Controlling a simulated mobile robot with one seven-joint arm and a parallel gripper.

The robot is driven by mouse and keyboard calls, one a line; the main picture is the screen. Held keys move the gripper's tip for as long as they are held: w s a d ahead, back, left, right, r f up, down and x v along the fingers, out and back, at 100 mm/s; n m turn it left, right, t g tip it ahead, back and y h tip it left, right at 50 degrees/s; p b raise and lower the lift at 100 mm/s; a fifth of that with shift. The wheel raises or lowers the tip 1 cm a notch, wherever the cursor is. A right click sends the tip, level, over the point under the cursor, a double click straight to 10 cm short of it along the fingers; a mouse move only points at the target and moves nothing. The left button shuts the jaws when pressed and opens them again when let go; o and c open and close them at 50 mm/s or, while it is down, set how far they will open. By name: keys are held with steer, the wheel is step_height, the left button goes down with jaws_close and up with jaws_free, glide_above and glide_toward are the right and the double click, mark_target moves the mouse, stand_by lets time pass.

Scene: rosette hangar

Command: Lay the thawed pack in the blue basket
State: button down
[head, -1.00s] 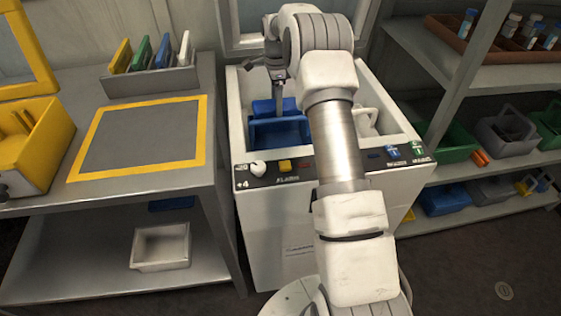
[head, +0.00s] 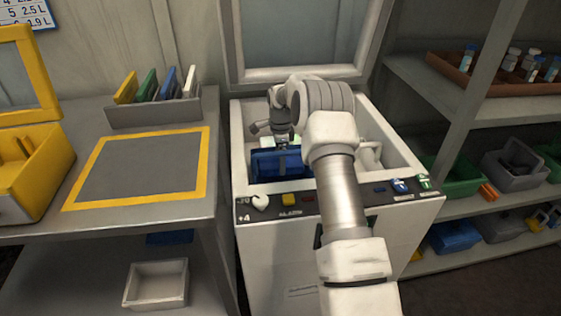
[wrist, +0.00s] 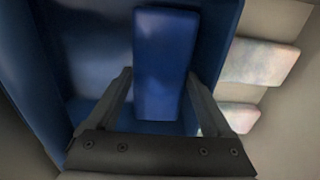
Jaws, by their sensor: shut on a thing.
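A plain blue pack (wrist: 165,60) is between the fingers of my gripper (wrist: 160,78) in the wrist view, and the gripper is shut on it. The blue basket (wrist: 35,60) surrounds the pack on the left and below, with its floor showing beside the pack. I cannot tell whether the pack touches that floor. In the head view the blue basket (head: 278,168) stands inside the open white chest (head: 412,165), and my gripper (head: 283,146) reaches down into it. There the pack is hard to tell from the basket.
Pale frosted packs (wrist: 262,62) lie just right of the basket. The chest's rim and raised lid (head: 305,40) surround my arm. A bench with a yellow-edged mat (head: 140,168) stands left. Shelves with bins (head: 460,175) stand right. A white tray (head: 157,283) sits low left.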

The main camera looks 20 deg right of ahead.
steer(key=shift+f, duration=0.45)
steer(key=shift+f, duration=0.1)
jaws_free()
